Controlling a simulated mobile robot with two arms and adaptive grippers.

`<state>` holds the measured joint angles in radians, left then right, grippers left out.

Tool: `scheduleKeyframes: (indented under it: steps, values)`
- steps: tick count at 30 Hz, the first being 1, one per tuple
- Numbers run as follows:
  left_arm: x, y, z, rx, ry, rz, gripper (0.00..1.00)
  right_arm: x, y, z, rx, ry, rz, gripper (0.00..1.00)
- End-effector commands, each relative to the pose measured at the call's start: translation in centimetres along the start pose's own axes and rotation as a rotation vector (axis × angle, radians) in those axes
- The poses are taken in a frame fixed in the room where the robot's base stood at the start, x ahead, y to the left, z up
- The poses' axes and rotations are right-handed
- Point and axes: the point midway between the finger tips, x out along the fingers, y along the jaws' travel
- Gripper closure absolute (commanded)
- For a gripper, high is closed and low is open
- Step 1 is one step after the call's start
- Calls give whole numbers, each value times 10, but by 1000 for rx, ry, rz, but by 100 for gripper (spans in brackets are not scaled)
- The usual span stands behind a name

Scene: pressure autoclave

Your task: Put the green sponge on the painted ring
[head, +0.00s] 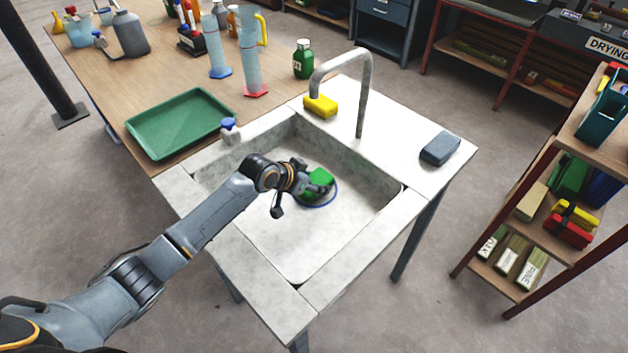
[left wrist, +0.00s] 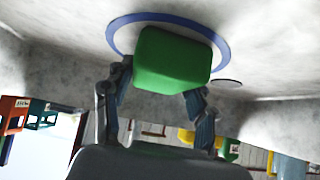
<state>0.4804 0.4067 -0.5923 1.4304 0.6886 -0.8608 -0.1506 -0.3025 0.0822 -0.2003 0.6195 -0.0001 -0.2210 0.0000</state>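The green sponge (head: 318,181) is inside the sink basin, within the outline of the painted ring as seen from the head. The painted ring (head: 335,198) is a blue circle on the basin floor, partly hidden by the sponge and my gripper. My left gripper (head: 306,185) reaches down into the basin with its fingers on either side of the sponge. In the left wrist view the green sponge (left wrist: 172,60) sits between the two fingers, in front of the blue ring (left wrist: 222,45). I cannot tell whether the sponge touches the floor. My right gripper is out of view.
The sink (head: 265,288) has raised walls around the basin. A faucet (head: 363,90), a yellow sponge (head: 321,105) and a blue-grey sponge (head: 440,148) are on its rim. A green tray (head: 180,122) lies on the wooden table beside it. The basin's front is clear.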

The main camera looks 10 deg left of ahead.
Motion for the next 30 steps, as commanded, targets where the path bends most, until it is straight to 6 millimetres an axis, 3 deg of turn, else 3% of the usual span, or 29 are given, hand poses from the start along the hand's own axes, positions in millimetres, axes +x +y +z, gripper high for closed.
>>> scheduleKeyframes:
  steps: [3,16,30]
  values:
    - [0,0,0,0,-1,0,22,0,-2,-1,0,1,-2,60]
    - [-8,0,-1,1,-1,0,22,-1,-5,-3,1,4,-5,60]
    - [-93,0,-1,3,-1,-1,22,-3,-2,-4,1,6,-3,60]
